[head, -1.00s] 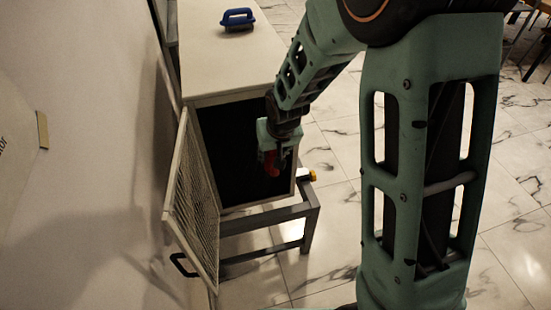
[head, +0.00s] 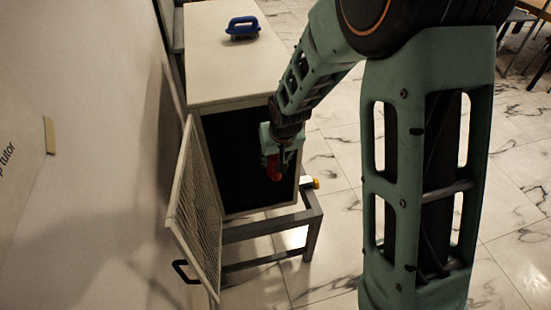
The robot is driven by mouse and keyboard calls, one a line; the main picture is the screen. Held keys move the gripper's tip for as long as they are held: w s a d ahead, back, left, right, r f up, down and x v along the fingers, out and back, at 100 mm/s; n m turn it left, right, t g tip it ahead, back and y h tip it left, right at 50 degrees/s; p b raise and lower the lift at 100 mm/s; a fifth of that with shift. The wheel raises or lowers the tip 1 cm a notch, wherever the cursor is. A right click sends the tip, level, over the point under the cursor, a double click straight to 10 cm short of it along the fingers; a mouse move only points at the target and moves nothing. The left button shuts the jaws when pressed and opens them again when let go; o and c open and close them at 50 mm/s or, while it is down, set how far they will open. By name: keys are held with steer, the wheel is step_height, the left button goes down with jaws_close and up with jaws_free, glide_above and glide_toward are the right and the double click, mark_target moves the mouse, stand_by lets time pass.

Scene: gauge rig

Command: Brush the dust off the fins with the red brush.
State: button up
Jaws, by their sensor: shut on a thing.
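My gripper (head: 278,160) is in front of the open side of a pale cabinet, near its right edge. It is shut on the red brush (head: 273,168), of which only a small red part shows. The fins (head: 235,150) are the dark area inside the cabinet opening. Single fins and any dust on them are too dark to make out. I cannot tell whether the brush touches the fins.
The slatted door (head: 196,215) with a black handle (head: 184,271) stands open at the left. A grey stand (head: 313,226) carries the cabinet.

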steer(key=shift+w+a, duration=0.2)
steer(key=shift+w, duration=0.55)
steer(key=shift+r, duration=0.15)
steer(key=shift+r+p, duration=1.15)
steer(key=shift+r, duration=0.8)
steer(key=shift+w+f+b, duration=0.1)
steer(key=shift+b, duration=0.2)
step_height(320, 180, down, 4)
steer(key=b, duration=0.3)
steer(key=shift+b, duration=0.35)
steer(key=s+d+b, duration=0.1)
steer(key=s, duration=0.5)
steer(key=shift+d, duration=0.3)
